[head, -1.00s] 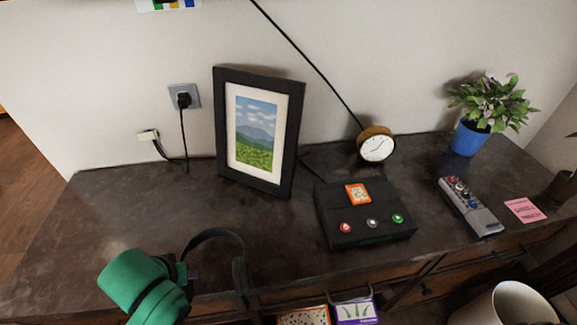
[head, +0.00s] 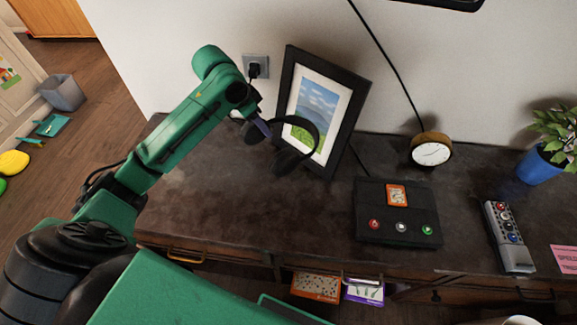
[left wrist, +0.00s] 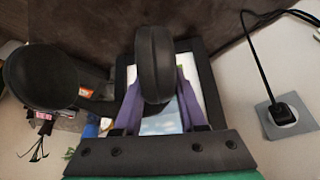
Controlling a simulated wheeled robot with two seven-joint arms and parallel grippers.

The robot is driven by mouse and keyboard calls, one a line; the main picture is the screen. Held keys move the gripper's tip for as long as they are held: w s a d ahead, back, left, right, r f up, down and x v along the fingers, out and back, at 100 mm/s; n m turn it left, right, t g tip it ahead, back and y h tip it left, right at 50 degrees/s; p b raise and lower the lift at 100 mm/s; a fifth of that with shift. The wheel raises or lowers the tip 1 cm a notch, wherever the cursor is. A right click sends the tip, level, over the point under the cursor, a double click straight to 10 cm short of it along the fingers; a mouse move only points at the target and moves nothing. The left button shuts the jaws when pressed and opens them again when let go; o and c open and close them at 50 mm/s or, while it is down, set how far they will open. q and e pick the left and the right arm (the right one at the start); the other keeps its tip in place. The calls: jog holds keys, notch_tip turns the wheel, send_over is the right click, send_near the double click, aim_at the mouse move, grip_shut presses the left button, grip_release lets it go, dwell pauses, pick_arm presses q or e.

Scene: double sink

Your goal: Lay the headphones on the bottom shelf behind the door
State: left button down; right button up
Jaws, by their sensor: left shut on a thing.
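The black headphones (head: 318,140) hang in my left gripper (head: 262,129), above the dark cabinet top and in front of the picture frame. The gripper is shut on the headphones. In the left wrist view one ear cup (left wrist: 156,65) lies between the purple fingers (left wrist: 160,108); the other ear cup (left wrist: 40,75) shows at the left. The cabinet (head: 190,215) has a brass handle (head: 180,257) low on its front left. I cannot tell whether a door stands open or see a bottom shelf. My right gripper is not in view.
A picture frame (head: 344,125) stands close behind the headphones. A black box with buttons (head: 397,213), a clock (head: 430,150), a remote (head: 510,237) and a potted plant (head: 540,165) are to the right. Two small boxes (head: 315,287) (head: 365,292) show below the top. Its left part is clear.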

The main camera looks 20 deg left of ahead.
pick_arm(q)
notch_tip(320, 180, down, 19)
jog(key=shift+f+p, duration=0.1)
jog(key=shift+p, duration=0.45)
jog(key=shift+c, duration=2.3)
grip_release()
